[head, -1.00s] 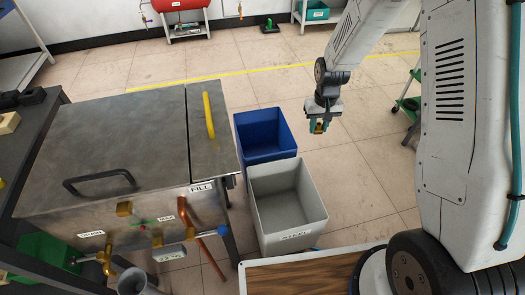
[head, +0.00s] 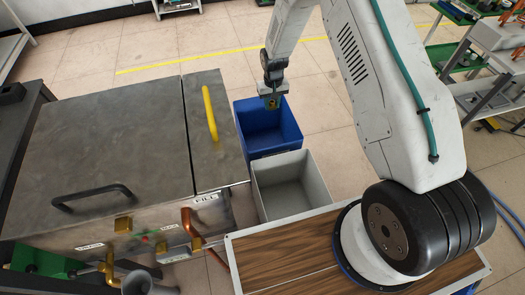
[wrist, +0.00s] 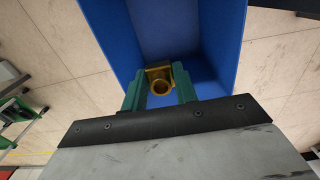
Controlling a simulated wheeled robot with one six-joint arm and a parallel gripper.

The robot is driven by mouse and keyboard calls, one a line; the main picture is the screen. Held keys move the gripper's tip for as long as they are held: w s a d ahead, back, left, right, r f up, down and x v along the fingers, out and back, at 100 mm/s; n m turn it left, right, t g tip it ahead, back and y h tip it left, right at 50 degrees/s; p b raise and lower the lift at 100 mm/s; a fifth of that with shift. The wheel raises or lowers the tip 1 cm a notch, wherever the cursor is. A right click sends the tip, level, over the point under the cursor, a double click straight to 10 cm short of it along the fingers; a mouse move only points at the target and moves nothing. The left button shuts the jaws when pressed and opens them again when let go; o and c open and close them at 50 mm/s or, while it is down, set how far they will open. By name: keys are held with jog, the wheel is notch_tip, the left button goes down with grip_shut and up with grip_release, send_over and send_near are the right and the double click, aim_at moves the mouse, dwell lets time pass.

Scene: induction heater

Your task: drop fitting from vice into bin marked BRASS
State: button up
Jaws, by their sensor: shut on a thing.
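A brass-coloured fitting (wrist: 160,84) is held between the green fingers of my gripper (wrist: 160,90) in the wrist view. In the head view my gripper (head: 271,102) hangs over the blue bin (head: 285,137), and the fitting shows small and dark gold between the fingers. In the wrist view the blue bin (wrist: 110,40) lies behind and below the fitting, its inside visible. No marking can be read on the blue bin. The vice is not clearly seen.
A grey bin (head: 309,172) stands in front of the blue one. A metal tank (head: 110,150) with a yellow handle (head: 210,113) is close on the left. Open tiled floor lies behind the bins. A shelf rack (head: 485,75) stands at the far right.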

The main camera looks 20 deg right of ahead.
jog(key=shift+w+a+f, duration=0.1)
jog(key=shift+w+f, duration=0.1)
jog(key=shift+f, duration=3.3)
jog(key=o, duration=1.2)
jog(key=shift+c, duration=0.2)
jog(key=shift+r, duration=0.1)
notch_tip(320, 180, up, 8)
jog(key=shift+a+f, duration=0.1)
jog(key=shift+f, duration=0.05)
